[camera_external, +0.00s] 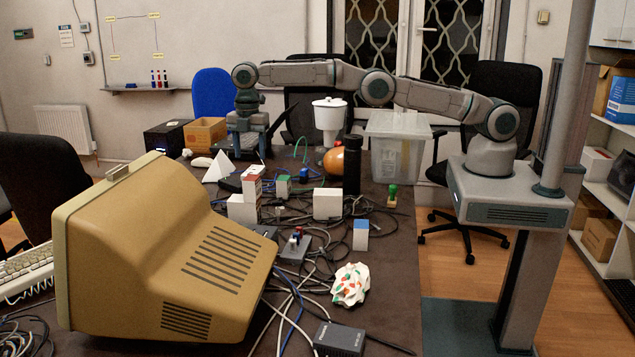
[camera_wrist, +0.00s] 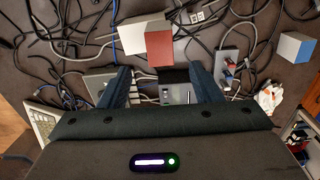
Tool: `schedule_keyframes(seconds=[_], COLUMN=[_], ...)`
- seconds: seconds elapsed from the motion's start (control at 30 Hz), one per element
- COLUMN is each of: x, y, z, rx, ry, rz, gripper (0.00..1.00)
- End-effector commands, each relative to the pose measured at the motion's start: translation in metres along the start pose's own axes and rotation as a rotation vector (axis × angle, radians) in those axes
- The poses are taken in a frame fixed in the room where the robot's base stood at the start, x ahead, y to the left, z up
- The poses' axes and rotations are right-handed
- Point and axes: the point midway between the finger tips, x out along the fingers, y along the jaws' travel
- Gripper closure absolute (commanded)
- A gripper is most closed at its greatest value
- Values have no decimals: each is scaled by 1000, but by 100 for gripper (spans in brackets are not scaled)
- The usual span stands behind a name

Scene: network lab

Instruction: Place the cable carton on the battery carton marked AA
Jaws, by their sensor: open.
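My gripper (camera_external: 249,155) is open and empty, pointing down above the table. In the wrist view its two dark fingers (camera_wrist: 162,85) are spread, with a flat grey device visible between them. Several small cartons stand on the table; their labels are too small to read, so I cannot tell which is the cable carton or the AA battery carton. A red-topped carton (camera_external: 253,181) stands at a white carton (camera_external: 240,211); the wrist view shows the red top (camera_wrist: 160,48) beside the white one (camera_wrist: 133,36). A blue-topped white carton (camera_external: 360,240) stands apart to the right.
Another white carton (camera_external: 327,204) and a green-and-white one (camera_external: 283,187) stand mid-table. Loose cables cover much of the surface. A big beige monitor (camera_external: 150,255) fills the near left. A dark cylinder (camera_external: 352,165) and a clear bin (camera_external: 397,150) stand at the right.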

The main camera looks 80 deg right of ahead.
Motion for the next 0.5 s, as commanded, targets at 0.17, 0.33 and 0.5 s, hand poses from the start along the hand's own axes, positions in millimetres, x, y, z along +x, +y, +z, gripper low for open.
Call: schedule_keyframes(seconds=[0.17,0.33,0.5], x=[-37,-90,-136], y=[-5,-24,-55], z=[12,34,58], rx=[86,241,404], ry=[6,15,29], rz=[22,52,83], gripper=[42,42,42])
